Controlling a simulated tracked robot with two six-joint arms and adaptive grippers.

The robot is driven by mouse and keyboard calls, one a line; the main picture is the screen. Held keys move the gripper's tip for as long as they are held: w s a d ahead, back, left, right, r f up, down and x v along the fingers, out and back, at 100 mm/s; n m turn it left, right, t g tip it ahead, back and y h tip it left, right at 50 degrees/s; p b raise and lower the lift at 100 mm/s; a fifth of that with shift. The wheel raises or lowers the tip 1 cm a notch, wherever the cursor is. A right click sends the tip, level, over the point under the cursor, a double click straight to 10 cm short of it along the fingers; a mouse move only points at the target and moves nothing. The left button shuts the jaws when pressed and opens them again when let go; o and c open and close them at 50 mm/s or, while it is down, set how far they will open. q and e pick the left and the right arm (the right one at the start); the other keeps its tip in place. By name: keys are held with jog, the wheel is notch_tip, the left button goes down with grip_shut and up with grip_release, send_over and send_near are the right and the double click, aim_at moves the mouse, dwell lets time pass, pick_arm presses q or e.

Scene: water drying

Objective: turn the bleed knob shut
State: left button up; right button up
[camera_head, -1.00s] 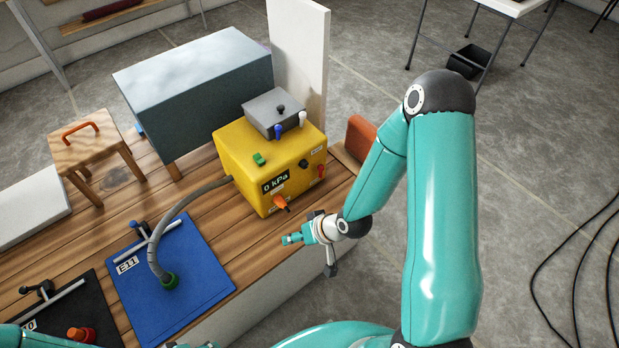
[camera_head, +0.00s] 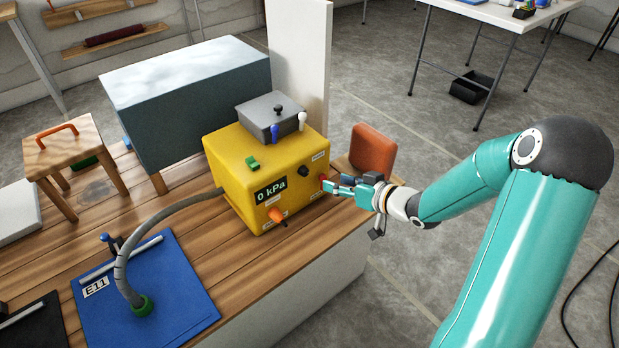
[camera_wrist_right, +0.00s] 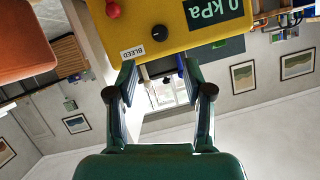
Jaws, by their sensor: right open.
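The yellow pump box (camera_head: 240,165) stands on the wooden bench with a green-lit display reading 0 kPa. Its right face carries a black round knob (camera_head: 303,171) and a red knob (camera_head: 322,181). In the right wrist view, upside down, the black knob (camera_wrist_right: 159,32) has a white BLEED label (camera_wrist_right: 132,52) close by, and the red knob (camera_wrist_right: 112,9) is to its left. My right gripper (camera_head: 338,184) is beside that face, its fingers near the red knob. In the wrist view the gripper (camera_wrist_right: 158,72) is open and empty, with the black knob beyond the gap. My left gripper is out of view.
A grey hose (camera_head: 165,208) runs to a blue board (camera_head: 185,295). A red-brown block (camera_head: 372,151) stands behind my right gripper. A grey-blue case (camera_head: 190,105) is behind the box.

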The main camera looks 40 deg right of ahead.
aim_at(307, 173)
jog(key=b+x, duration=0.1)
jog(key=x, duration=1)
jog(key=shift+b, duration=0.35)
jog(key=shift+s, duration=0.1)
grip_shut()
